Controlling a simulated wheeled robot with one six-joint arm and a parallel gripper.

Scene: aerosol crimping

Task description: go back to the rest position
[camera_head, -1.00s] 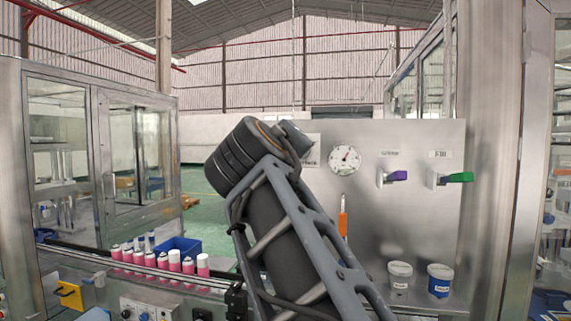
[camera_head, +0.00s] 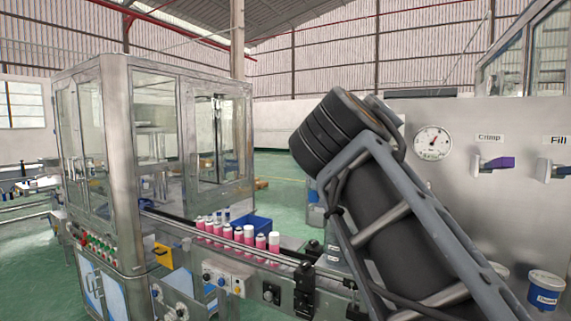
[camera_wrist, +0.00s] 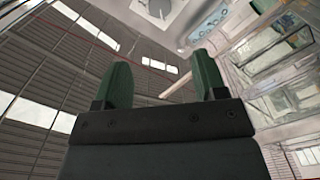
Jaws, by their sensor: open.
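My gripper (camera_wrist: 161,84) shows in the wrist view with its two green fingers apart and nothing between them. Behind the fingers that view shows the hall's wall, roof and windows, so the wrist points upward. In the head view my arm is raised and folded across the right half; the gripper itself does not show there.
Several pink and white cans (camera_head: 240,235) stand in a row on the conveyor, with a blue bin (camera_head: 252,224) behind them. A glazed machine cabinet (camera_head: 160,140) stands at left. The panel at right has a gauge (camera_head: 432,143), a purple Crimp valve (camera_head: 497,163) and a white-blue tub (camera_head: 545,289).

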